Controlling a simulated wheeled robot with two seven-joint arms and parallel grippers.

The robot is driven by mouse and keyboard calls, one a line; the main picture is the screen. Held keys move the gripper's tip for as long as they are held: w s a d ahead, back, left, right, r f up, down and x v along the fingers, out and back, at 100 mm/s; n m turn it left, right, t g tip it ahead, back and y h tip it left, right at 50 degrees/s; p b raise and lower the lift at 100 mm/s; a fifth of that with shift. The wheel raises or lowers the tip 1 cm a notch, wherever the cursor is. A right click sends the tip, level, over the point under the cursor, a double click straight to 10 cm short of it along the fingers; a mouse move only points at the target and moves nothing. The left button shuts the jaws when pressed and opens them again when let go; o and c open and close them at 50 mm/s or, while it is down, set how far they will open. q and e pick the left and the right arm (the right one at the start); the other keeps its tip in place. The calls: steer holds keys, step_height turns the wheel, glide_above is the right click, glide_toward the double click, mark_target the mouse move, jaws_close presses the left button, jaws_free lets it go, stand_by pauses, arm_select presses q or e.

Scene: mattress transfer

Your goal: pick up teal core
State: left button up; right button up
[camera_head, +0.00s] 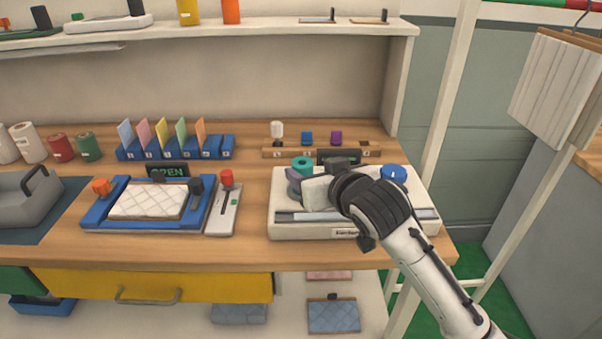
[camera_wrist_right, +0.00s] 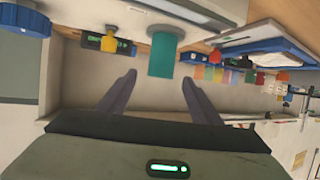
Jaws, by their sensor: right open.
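The teal core (camera_head: 302,164) is a short hollow cylinder at the back left of the white machine (camera_head: 285,231). In the right wrist view the teal core (camera_wrist_right: 163,52) shows as a teal block, centred in front of the two grey fingers. My right gripper (camera_head: 296,184) reaches in from the right, low over the machine. It also shows in the right wrist view (camera_wrist_right: 159,78), open, with its fingertips close to the core's near end. I cannot tell whether they touch it. My left gripper is not in view.
A blue knob (camera_head: 393,173) is on the machine's right side. Left of it stand a red-topped lever (camera_head: 227,178) and a blue tray (camera_head: 100,213) holding a quilted white pad (camera_head: 148,201). A wooden rack (camera_head: 272,152) with small coloured pieces stands behind.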

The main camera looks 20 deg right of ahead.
mark_target(306, 168)
steer(key=shift+x, duration=3.15)
steer(key=c, duration=1.2)
